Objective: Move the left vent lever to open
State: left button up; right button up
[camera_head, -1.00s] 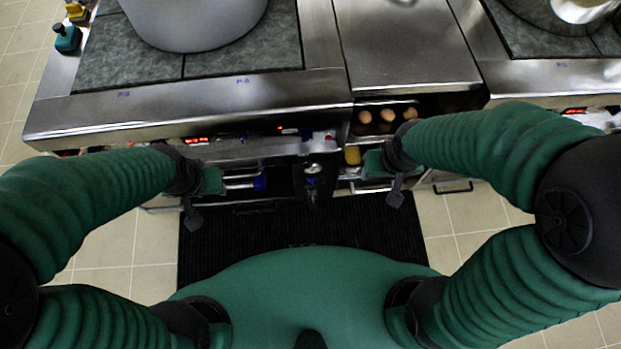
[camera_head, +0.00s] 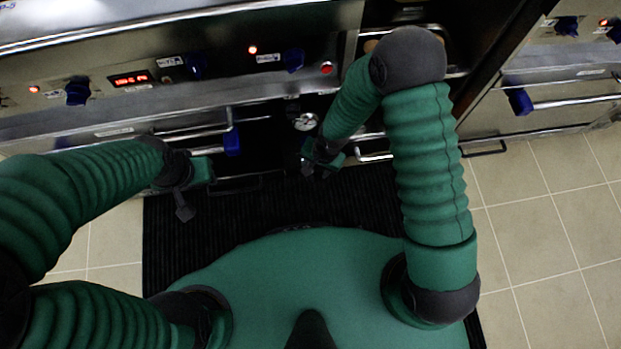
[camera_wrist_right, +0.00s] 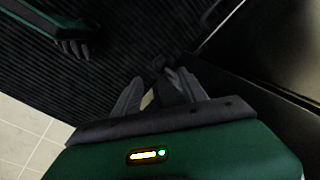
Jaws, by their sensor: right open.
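A blue lever-like piece (camera_head: 232,142) sits at the right end of the left oven's handle bar. I cannot tell for sure that it is the left vent lever, or its setting. My right gripper (camera_head: 322,160) is in front of the cooker, right of the blue piece and apart from it, near a round gauge. In the right wrist view the right gripper (camera_wrist_right: 157,85) has its fingers apart over the dark mat, with nothing clearly held. My left gripper (camera_head: 205,171) is below and left of the blue piece; its fingers are too unclear to tell open from shut.
The cooker front carries blue knobs (camera_head: 77,91), a red display (camera_head: 130,79) and a red button (camera_head: 326,67). Another blue piece (camera_head: 519,100) is on the right oven's handle. A black mat (camera_head: 165,245) and tiled floor (camera_head: 545,240) lie below.

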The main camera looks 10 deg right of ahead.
jog(key=f+b, duration=0.1)
jog(key=f, duration=0.2)
jog(key=a+f+b, duration=0.1)
jog(key=f+b, duration=0.1)
jog(key=f, duration=0.2)
jog(key=w+f+b, duration=0.1)
jog(key=f+b, duration=0.1)
jog(key=f, duration=0.2)
jog(key=shift+a+f, duration=0.15)
jog(key=shift+a, duration=0.05)
jog(key=shift+c, duration=0.4)
grip_shut()
dwell(0.3)
